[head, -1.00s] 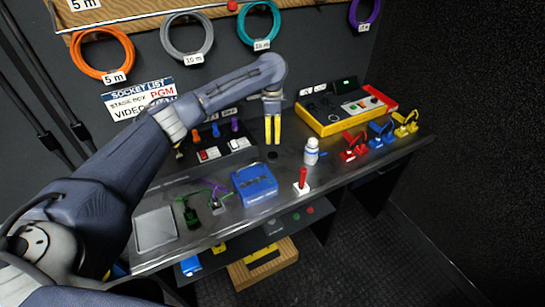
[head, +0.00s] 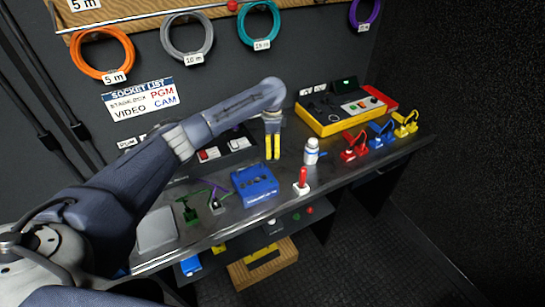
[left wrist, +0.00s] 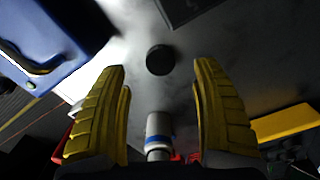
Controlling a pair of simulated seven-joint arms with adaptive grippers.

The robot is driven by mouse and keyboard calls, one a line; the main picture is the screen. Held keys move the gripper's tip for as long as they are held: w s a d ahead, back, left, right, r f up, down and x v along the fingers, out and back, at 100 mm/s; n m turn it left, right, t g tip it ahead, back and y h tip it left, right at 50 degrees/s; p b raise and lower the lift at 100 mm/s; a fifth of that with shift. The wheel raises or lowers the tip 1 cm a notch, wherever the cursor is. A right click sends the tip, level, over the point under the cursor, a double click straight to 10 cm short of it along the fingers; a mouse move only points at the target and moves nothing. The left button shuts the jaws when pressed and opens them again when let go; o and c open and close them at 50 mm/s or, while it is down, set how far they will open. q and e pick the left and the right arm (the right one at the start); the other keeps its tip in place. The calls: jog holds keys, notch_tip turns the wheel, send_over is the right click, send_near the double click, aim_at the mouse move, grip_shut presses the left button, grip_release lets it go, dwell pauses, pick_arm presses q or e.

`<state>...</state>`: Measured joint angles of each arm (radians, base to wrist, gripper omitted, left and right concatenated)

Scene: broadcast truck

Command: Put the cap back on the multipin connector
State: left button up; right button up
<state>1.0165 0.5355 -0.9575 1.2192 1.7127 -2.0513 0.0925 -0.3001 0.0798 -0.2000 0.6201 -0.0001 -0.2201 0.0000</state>
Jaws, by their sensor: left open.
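The multipin connector (head: 311,151) looks like a white upright cylinder with a blue band, standing on the dark bench. It also shows in the left wrist view (left wrist: 159,132), low between the fingers. The cap, a small black disc (left wrist: 159,60), lies flat on the bench just beyond my fingertips in the left wrist view. In the head view my gripper hides it. My left gripper (head: 272,157) has yellow fingers pointing down above the bench, left of the connector. It is open and empty, its fingers on either side of the line to the disc. My right gripper is out of view.
A blue box (head: 254,182) and a red-handled stick (head: 302,181) stand nearer the front edge. A yellow console (head: 330,125) sits behind the connector. Red (head: 353,148), blue (head: 380,134) and yellow (head: 405,123) holders stand to the right. A grey tray (head: 156,230) lies at left.

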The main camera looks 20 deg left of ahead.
aim_at(273, 155)
pick_arm(q)
jog(key=shift+f, duration=2.5)
jog(key=shift+c, duration=0.3)
jog(key=c, duration=0.8)
